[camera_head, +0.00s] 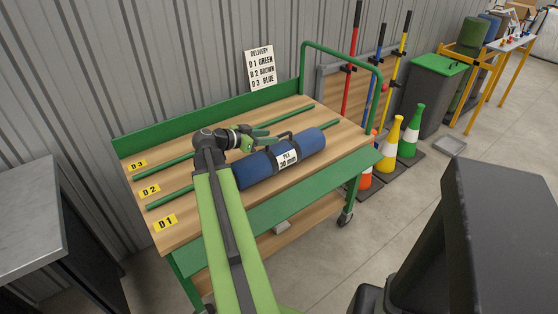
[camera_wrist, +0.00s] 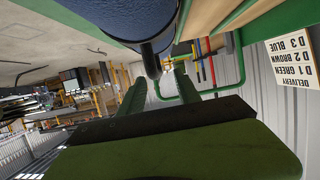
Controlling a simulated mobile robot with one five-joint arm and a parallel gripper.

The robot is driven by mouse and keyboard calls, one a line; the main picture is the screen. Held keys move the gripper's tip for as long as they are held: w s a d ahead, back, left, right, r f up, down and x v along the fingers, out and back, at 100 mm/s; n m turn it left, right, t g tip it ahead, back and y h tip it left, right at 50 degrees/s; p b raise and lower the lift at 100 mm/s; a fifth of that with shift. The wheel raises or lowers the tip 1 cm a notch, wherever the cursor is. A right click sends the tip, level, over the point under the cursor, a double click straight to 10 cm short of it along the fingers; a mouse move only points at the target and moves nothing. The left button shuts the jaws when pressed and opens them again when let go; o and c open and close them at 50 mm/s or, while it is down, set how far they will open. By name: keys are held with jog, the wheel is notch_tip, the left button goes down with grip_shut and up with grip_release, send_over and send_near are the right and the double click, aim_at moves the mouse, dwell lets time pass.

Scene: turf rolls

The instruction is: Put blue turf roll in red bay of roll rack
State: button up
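The blue turf roll (camera_head: 307,145) lies on the wooden top of a green cart, at its front side. It has a white label (camera_head: 287,158), dark straps and a black carry handle (camera_head: 284,136) on top. My gripper (camera_head: 268,139) is just left of the handle, above the roll. In the wrist view the two green fingers of my gripper (camera_wrist: 163,88) stand apart with a gap between them. The blue roll (camera_wrist: 120,15) fills the top there, and its handle (camera_wrist: 150,62) shows beyond the fingertips; I cannot tell whether they touch. I cannot make out a red bay.
The cart top (camera_head: 190,222) has green rails and D1, D2, D3 labels. A delivery sign (camera_head: 261,69) hangs behind it. Traffic cones (camera_head: 390,144), a green-lidded bin (camera_head: 432,92) and a yellow-legged stand (camera_head: 490,72) are to the right. Open concrete floor (camera_head: 480,180) lies at right.

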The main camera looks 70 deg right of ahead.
aim_at(279, 136)
jog(key=b+x, duration=0.1)
jog(key=x, duration=0.4)
jog(key=shift+s+b, duration=0.35)
jog(key=shift+r, duration=0.1)
grip_shut()
dwell(1.0)
